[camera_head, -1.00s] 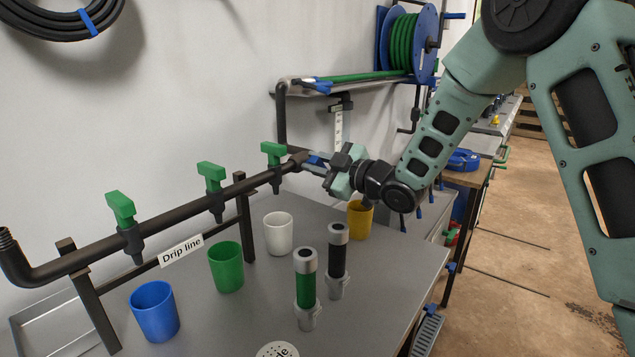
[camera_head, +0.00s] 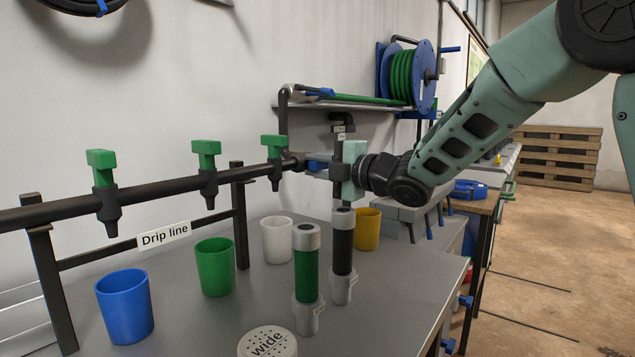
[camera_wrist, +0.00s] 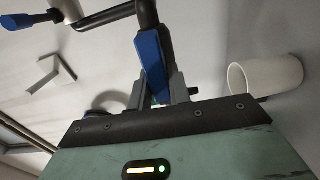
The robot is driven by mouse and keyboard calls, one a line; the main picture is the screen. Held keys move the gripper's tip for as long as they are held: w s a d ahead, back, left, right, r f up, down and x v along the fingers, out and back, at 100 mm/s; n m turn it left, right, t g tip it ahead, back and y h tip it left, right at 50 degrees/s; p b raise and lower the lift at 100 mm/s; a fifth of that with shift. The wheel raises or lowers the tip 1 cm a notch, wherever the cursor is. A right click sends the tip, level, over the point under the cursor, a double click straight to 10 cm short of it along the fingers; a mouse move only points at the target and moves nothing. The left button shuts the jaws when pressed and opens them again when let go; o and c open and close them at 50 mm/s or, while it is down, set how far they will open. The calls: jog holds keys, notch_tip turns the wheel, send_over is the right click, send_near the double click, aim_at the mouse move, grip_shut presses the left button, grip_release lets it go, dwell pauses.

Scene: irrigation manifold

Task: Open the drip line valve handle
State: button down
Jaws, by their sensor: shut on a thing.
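The dark drip line pipe (camera_head: 150,190) runs across the bench, with several green T-handled taps along it and a "Drip line" label (camera_head: 164,235) below. At its right end is the valve. The blue valve handle (camera_wrist: 150,58) shows in the wrist view as a lever joined to the dark pipe. My gripper (camera_head: 318,163) is at the pipe's right end, above the bench. In the wrist view its fingers (camera_wrist: 160,88) are shut on the blue handle. In the head view the handle is mostly hidden by my gripper.
Blue (camera_head: 125,307), green (camera_head: 215,268), white (camera_head: 277,240) and yellow (camera_head: 367,230) cups stand on the grey bench. Green (camera_head: 307,280) and black (camera_head: 342,255) cylinders stand in front, near a "wide" disc (camera_head: 268,341). A hose reel (camera_head: 408,75) is behind my gripper.

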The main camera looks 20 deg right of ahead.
jog(key=shift+f+n+b, duration=0.2)
jog(key=shift+n+b, duration=0.3)
jog(key=shift+b, duration=0.1)
jog(key=c, duration=1.3)
grip_release()
jog(key=shift+c, duration=0.2)
jog(key=shift+s+r, duration=0.1)
jog(key=p+v, duration=0.1)
jog(key=v, duration=1.6)
jog(key=shift+d, duration=0.15)
jog(key=shift+s, duration=0.1)
